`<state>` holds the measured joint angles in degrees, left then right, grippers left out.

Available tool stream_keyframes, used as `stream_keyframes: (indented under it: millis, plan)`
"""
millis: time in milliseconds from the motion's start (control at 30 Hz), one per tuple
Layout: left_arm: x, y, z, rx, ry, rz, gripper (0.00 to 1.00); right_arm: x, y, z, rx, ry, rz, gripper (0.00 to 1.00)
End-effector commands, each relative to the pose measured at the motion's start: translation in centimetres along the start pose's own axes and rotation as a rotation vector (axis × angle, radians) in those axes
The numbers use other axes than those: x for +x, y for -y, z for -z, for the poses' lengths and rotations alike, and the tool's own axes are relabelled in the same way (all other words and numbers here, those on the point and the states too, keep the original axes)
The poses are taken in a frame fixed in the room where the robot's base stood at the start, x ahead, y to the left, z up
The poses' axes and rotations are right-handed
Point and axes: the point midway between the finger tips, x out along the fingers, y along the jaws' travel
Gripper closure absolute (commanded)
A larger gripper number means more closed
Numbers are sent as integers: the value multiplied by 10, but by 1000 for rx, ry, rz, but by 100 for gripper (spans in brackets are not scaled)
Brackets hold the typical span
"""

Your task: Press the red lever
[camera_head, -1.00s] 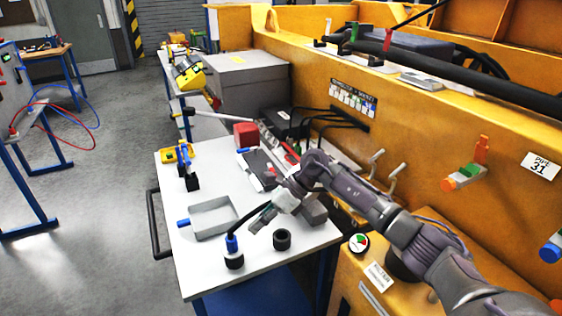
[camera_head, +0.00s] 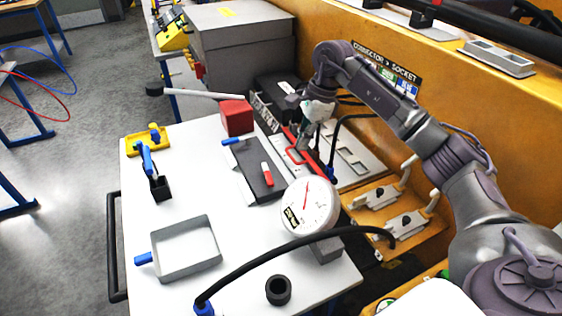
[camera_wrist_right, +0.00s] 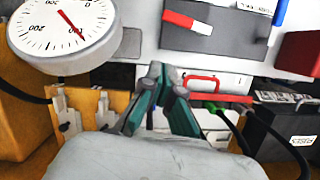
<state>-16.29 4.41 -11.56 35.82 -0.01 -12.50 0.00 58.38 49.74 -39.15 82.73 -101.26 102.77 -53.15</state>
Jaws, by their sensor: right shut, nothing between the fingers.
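A dark grey box (camera_head: 258,180) lies on the white table. A small red lever with a white end (camera_head: 267,174) sits on its top, and a blue lever (camera_head: 233,140) is at its far end. In the right wrist view the red lever (camera_wrist_right: 181,19) is near the top, beyond the fingertips and apart from them. My right gripper (camera_head: 302,150) is shut and empty, right of the dark box, near a red handle and bar. The right wrist view shows its teal-padded fingers (camera_wrist_right: 165,80) in front of the red handle (camera_wrist_right: 202,80). My left gripper is out of view.
A round white gauge (camera_head: 309,205) stands on a grey block in front of the gripper, with a black cable (camera_head: 290,245) nearby. A red block (camera_head: 237,118), a grey tray (camera_head: 213,262) and a black ring (camera_head: 279,290) are on the table. The yellow machine bounds the right.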

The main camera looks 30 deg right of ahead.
Motion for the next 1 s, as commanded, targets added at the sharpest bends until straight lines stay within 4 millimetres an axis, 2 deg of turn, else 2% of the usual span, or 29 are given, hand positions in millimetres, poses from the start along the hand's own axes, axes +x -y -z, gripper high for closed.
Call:
stream_keyframes:
  millis: [33,100,200,667,867,1000]
  plan:
    - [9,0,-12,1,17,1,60,8,0,4,-2,-7,1,100]
    - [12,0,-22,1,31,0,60,10,0,6,-4,-13,2,100]
    - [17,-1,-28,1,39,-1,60,13,0,8,-6,-20,5,100]
    - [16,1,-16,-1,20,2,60,14,0,9,-7,-22,4,100]
    - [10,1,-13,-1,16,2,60,36,-1,8,-7,-21,0,100]
    - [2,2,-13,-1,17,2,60,65,-1,9,-7,-22,-1,100]
